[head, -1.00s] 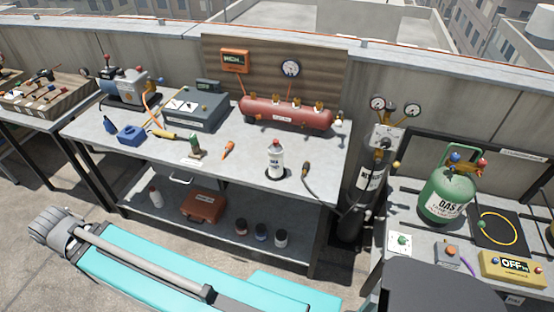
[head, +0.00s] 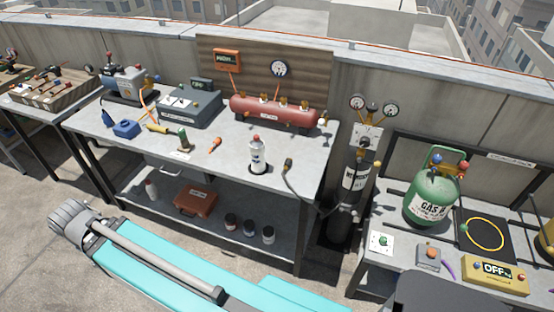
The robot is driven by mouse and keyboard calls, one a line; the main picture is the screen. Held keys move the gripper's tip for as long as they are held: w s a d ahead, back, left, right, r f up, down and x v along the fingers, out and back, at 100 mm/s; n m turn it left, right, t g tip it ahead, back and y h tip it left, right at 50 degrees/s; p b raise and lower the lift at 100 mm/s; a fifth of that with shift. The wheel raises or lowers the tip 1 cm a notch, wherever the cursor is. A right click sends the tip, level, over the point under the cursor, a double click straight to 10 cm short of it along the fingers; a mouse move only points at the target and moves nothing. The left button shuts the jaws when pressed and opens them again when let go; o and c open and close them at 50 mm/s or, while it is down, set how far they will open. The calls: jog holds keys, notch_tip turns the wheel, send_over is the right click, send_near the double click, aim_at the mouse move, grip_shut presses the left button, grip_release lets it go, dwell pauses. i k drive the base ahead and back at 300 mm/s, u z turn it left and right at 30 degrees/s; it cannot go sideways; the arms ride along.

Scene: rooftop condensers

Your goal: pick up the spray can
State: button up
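A white can with a reddish cap (head: 257,155) stands upright on a dark round pad near the front edge of the grey workbench (head: 222,150). It looks like the spray can, but its label is too small to read. A smaller white bottle with a reddish cap (head: 151,188) stands on the bench's lower shelf, at the left. Parts of my arm cross the foreground, well in front of the bench. My gripper's fingers do not show.
A red tank (head: 272,110) and a grey box (head: 190,108) stand behind the can. A dark hose end (head: 288,163) lies right of it. A dark cylinder (head: 353,180) stands beyond the bench's right end. A green gas tank (head: 430,200) stands on the right table.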

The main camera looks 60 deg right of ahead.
aim_at(257, 148)
jog(key=k, duration=1.85)
jog(key=z, duration=1.2)
jog(key=i, duration=1)
jog(key=u, duration=0.15)
